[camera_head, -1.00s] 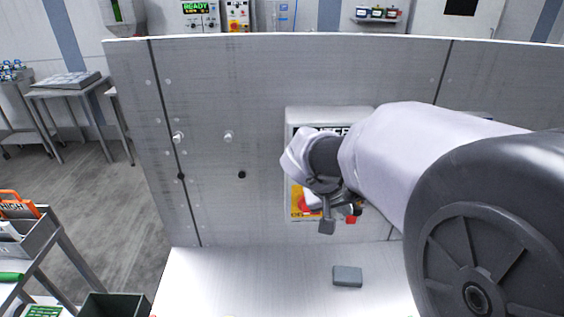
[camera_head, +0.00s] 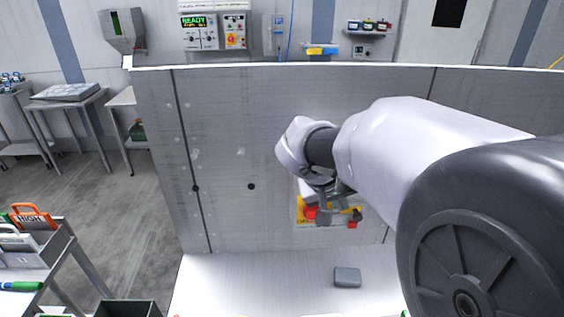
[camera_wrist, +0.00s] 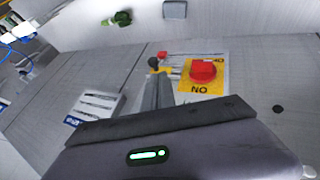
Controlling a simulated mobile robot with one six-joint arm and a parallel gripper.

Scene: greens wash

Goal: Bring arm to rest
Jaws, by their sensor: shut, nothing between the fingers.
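My gripper (camera_head: 338,205) hangs in front of the upright grey metal panel (camera_head: 225,130), at the end of my white-sleeved arm. My arm covers the right half of the head view. In the wrist view my gripper (camera_wrist: 157,75) has its fingers together, with nothing held. Beyond the fingertips is a yellow plate with a red switch (camera_wrist: 203,71). The yellow plate (camera_head: 303,211) is partly hidden behind my gripper in the head view. I cannot tell whether the fingers touch anything there.
A grey block (camera_head: 347,277) lies on the pale ledge (camera_head: 250,280) below the panel. A dark bin (camera_head: 125,309) and a cart with an orange-handled holder (camera_head: 33,215) stand at left. Grey floor (camera_head: 140,215) is open between the cart and panel.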

